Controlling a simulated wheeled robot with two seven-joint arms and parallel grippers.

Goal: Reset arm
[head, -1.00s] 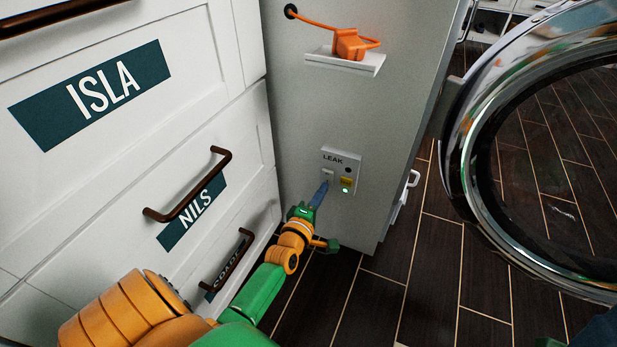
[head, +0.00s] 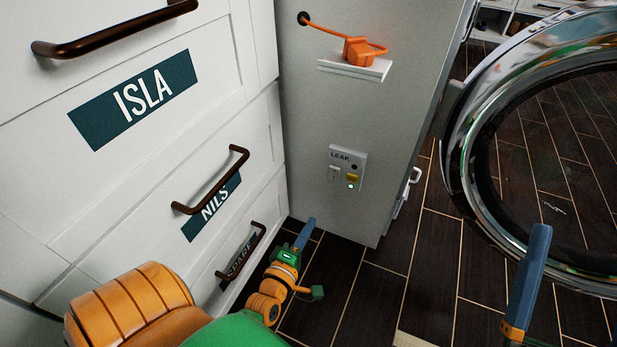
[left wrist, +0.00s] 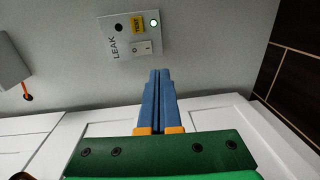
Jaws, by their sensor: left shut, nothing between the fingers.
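My left gripper (head: 309,225) is shut and empty. In the head view it sits low in front of the grey side panel, below and left of the LEAK plate, apart from it. In the left wrist view its two blue fingers (left wrist: 160,80) lie together, with the plate (left wrist: 129,37) beyond them. The LEAK plate (head: 347,167) carries a white rocker switch (head: 335,173), a yellow button (head: 352,178), a dark round spot and a lit green light. A blue finger of my right gripper (head: 537,240) shows at the lower right; whether it is open is unclear.
White drawers labelled ISLA (head: 144,98) and NILS (head: 214,209), with protruding brown handles, stand at left. An orange item (head: 359,51) on a small shelf (head: 354,68) hangs above the plate. A large chrome round door (head: 462,150) stands open at right. Dark floor lies between.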

